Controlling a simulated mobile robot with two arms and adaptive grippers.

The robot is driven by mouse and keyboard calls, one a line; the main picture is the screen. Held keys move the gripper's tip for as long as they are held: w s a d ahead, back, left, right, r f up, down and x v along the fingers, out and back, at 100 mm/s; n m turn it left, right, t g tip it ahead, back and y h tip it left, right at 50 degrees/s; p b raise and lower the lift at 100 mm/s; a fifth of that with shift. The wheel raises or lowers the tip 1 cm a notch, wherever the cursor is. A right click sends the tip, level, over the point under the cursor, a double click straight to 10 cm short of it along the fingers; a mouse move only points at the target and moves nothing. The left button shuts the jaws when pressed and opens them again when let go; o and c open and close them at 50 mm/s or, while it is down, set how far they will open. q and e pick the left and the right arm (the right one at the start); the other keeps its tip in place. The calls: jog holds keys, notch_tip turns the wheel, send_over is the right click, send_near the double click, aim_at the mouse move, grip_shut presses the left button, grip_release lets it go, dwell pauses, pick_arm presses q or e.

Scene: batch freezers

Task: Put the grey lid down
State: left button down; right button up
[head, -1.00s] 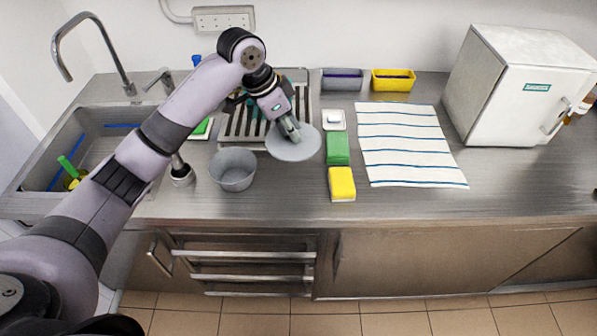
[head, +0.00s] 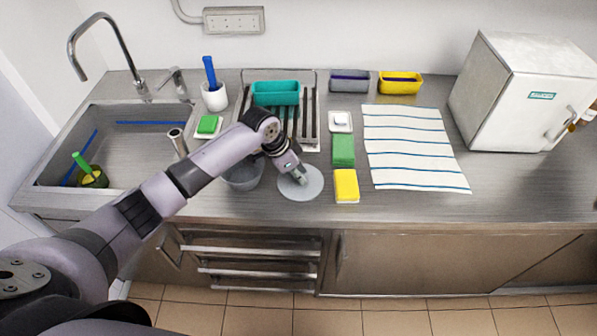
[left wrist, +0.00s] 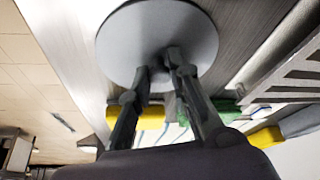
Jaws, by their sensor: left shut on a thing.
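The grey lid (head: 312,186) is a round, flat disc between the grey bucket and the yellow sponge. My left gripper (head: 299,177) is shut on the middle of its upper side. The lid looks level and close to the counter, but I cannot tell whether it touches. The grey bucket (head: 243,180) stands just left of the lid, partly hidden behind my left arm. My right gripper is not in view.
A yellow sponge (head: 346,186) and a green one (head: 343,150) lie right of the lid. A teal tub (head: 276,93) sits on the drain rack (head: 308,130) behind. A striped towel (head: 415,150) lies further right. The counter's front edge (head: 390,224) is near.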

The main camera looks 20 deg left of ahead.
pick_arm(q)
jog(key=shift+f, duration=0.15)
jog(key=c, duration=1.9)
grip_release()
jog(key=o, duration=0.4)
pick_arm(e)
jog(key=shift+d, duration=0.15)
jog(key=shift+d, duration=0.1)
pick_arm(q)
jog(key=b+v, duration=0.2)
jog(key=v, duration=1)
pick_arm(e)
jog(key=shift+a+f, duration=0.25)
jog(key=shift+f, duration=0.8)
